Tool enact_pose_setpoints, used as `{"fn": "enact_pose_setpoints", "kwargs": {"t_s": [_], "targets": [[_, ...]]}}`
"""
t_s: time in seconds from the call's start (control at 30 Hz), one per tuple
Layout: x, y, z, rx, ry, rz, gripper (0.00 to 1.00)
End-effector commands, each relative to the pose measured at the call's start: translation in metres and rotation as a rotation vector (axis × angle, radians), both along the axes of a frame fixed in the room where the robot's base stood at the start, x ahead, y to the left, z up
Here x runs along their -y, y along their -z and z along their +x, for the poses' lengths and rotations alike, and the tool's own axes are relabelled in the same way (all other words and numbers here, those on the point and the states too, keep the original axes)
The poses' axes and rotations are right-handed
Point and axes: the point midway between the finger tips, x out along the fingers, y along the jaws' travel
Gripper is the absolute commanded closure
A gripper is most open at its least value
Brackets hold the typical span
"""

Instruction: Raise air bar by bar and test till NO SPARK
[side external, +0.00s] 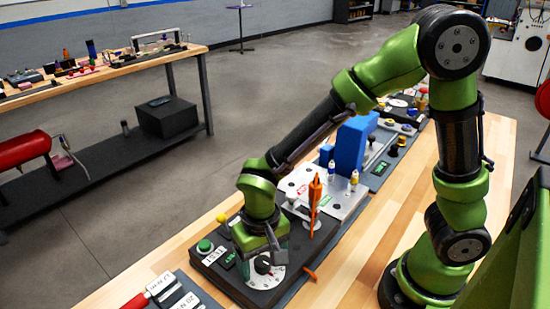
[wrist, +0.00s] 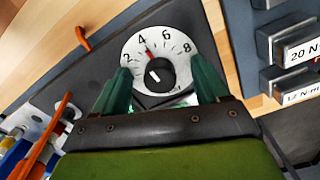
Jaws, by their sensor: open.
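A white round dial (wrist: 180,50) numbered 2, 4, 6, 8 is set on a dark box (side external: 232,274). A black knob (wrist: 160,73) stands at its centre. The dial's red pointer lies near the 4, toward the 6. My gripper (wrist: 160,66) is open, with a green finger on either side of the knob; I cannot tell whether they touch it. In the side view my gripper (side external: 268,254) is low over the dial. A green button (side external: 205,246) and a label reading TEST (side external: 215,256) are on the box, left of the dial.
An orange tool (side external: 314,195) stands upright right behind my gripper. Beyond it are a light plate (side external: 340,205) with small bottles and a blue block (side external: 351,145). Torque-labelled blocks (side external: 180,300) lie at the front left. Bare wooden bench (side external: 350,265) lies to the right.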

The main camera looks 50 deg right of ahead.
Motion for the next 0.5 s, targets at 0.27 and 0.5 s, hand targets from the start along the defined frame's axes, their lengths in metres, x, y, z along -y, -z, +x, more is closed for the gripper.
{"fn": "enact_pose_setpoints", "kwargs": {"t_s": [0.27,0.5], "targets": [[0.0,-0.011,0.001,0.003,-0.001,0.001,0.26],[0.0,-0.031,0.0,0.002,0.0,0.002,0.26]]}}
